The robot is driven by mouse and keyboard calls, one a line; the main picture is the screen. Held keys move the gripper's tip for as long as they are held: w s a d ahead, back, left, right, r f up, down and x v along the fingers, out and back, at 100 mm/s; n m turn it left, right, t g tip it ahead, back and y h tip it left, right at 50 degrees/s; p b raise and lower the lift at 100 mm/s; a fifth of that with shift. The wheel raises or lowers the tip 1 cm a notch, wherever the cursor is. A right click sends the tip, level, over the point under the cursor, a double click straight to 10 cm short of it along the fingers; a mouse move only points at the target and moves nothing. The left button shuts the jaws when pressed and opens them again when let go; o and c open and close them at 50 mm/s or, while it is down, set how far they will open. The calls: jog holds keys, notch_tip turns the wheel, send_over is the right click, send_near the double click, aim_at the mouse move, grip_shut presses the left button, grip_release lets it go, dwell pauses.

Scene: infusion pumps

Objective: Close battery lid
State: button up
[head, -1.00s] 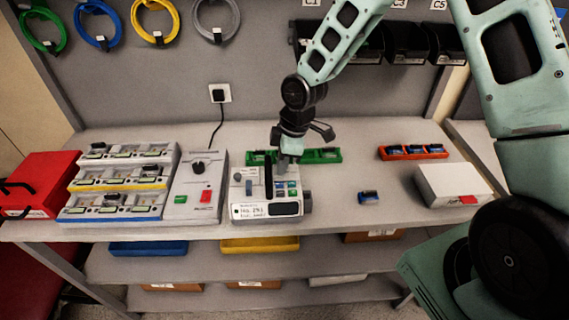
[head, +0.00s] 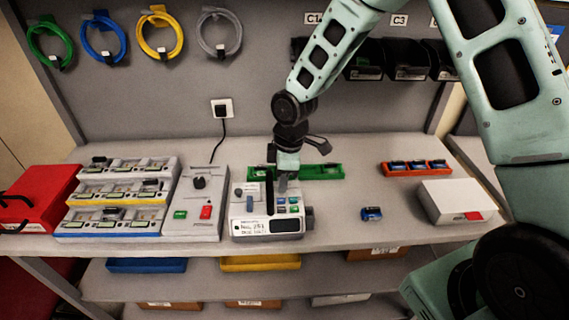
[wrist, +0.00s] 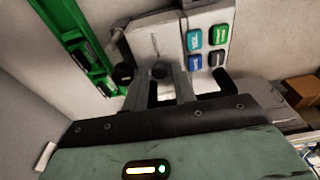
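A white infusion pump (head: 258,205) with a dark slot, a label and several coloured buttons stands on the bench; part of it also shows in the wrist view (wrist: 170,42). My gripper (head: 283,186) points down at the pump's upper part, between the slot and the buttons. In the wrist view its fingers (wrist: 162,90) reach toward the pump body beside the blue and green buttons. A small gap shows between them. I cannot tell whether they touch the pump or how far they are closed. I cannot make out the battery lid; the gripper hides part of the pump.
A green tray (head: 322,172) lies behind the pump. A grey unit with a knob (head: 197,210) stands close on its left. A small blue item (head: 371,213), an orange tray (head: 415,167) and a white box (head: 455,200) are on the right.

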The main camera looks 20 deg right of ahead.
aim_at(291, 188)
notch_tip(291, 188, up, 17)
jog(key=d+b, duration=0.2)
jog(key=shift+s, duration=0.3)
jog(key=s+a+f+m+b, duration=0.1)
jog(key=s+a+f+m, duration=0.1)
jog(key=s, duration=1.1)
jog(key=s+a+f+m, duration=0.2)
jog(key=s+a+m, duration=0.2)
jog(key=s, duration=0.9)
jog(key=shift+s+a+f+m+h+b, duration=0.25)
jog(key=shift+a+m+h+b, duration=0.15)
jog(key=shift+a, duration=0.15)
